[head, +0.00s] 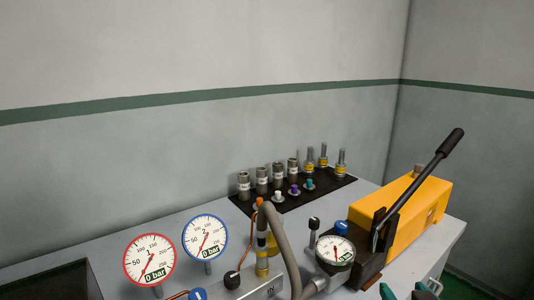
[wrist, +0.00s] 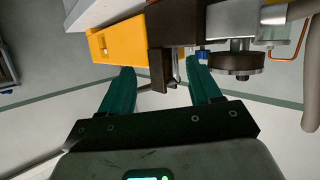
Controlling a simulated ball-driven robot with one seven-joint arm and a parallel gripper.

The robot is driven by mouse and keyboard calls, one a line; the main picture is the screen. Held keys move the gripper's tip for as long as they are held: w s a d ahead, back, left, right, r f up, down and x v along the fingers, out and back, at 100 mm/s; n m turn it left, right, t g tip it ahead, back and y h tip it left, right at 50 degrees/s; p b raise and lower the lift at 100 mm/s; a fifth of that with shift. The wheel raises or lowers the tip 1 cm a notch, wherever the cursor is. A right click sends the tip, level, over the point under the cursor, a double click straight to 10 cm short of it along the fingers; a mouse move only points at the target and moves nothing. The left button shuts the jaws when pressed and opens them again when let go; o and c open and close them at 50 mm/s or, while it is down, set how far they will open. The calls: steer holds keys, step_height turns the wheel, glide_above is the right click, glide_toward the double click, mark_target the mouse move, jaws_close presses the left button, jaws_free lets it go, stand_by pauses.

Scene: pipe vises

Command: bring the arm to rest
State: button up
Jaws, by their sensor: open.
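My gripper (wrist: 163,76) shows in the wrist view with its two teal fingers spread apart and nothing between them. In the head view only the teal fingertips (head: 407,292) show, at the bottom edge right of centre, in front of the bench. Beyond the fingers in the wrist view are the yellow hand pump (wrist: 122,40) and its dark end block (wrist: 176,24). The fingers look apart from the pump, though the exact gap cannot be told. The rest of my arm is out of the head view.
The yellow pump (head: 412,215) has a raised black lever (head: 427,172). The upper wall area is clear.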

steer(key=s+f+g, duration=0.6)
steer(key=s+f, duration=0.6)
steer(key=f, duration=0.2)
steer(key=s+f+g+y+p, duration=0.1)
steer(key=s+f+g, duration=0.2)
steer(key=s, duration=0.6)
steer(key=s+d+f+g, duration=0.1)
steer(key=s+f+g, duration=0.2)
steer(key=s, duration=0.7)
step_height(320, 180, down, 2)
steer(key=shift+s+f+g+y+p, duration=0.2)
steer(key=shift+s+g+y+p, duration=0.1)
steer(key=shift+g+y+p, duration=0.1)
steer(key=shift+w, duration=0.1)
